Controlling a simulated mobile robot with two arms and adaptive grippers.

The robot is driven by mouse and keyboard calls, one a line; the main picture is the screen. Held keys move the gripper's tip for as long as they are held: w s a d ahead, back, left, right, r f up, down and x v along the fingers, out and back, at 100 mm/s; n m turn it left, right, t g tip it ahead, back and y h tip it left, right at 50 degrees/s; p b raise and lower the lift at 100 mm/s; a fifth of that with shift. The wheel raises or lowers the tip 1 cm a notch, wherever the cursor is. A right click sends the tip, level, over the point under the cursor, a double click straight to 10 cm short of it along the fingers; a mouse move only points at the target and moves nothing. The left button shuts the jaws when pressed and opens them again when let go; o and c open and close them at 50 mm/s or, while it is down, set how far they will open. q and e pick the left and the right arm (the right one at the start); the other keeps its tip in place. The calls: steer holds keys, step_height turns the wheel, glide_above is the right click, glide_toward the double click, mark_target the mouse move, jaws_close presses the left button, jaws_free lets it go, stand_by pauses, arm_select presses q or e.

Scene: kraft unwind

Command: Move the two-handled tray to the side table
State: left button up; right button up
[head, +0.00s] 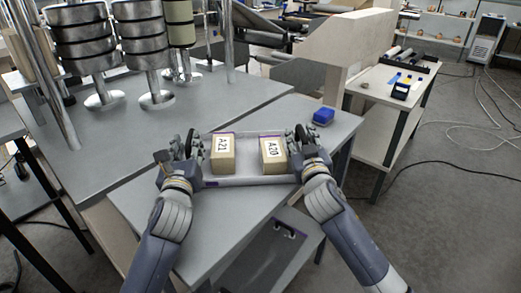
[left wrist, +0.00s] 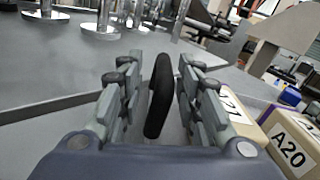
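The pale tray (head: 250,181) lies on the near grey table, between my grippers, and carries two boxes, labelled A21 (head: 222,160) and A20 (head: 272,157). My left gripper (head: 190,146) is at the tray's left end. In the left wrist view its fingers (left wrist: 158,100) stand open on either side of the black handle (left wrist: 158,90), with gaps visible. My right gripper (head: 303,140) is at the tray's right end, its fingers around the handle area. The right handle is mostly hidden, and I cannot tell whether that gripper is closed.
A blue object (head: 323,116) lies on the table just beyond my right gripper. Metal cylinder stacks (head: 85,45) stand on the grey table at the back left. A lighter table (head: 378,106) with small items is at the right. Cables cross the open floor at far right.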

arm_select(q)
steer(key=s, duration=0.2)
steer(key=s+r, duration=0.1)
steer(key=s, duration=0.1)
steer(key=shift+s+d+r, duration=0.15)
steer(key=shift+s, duration=0.1)
arm_select(e)
steer(key=shift+d+r, duration=0.1)
steer(key=shift+d, duration=0.05)
arm_select(q)
steer(key=shift+s+r, duration=0.15)
steer(key=shift+s, duration=0.15)
arm_select(e)
steer(key=shift+s, duration=0.15)
steer(key=s, duration=1.1)
steer(key=shift+s+d, duration=0.2)
steer(key=shift+s, duration=0.15)
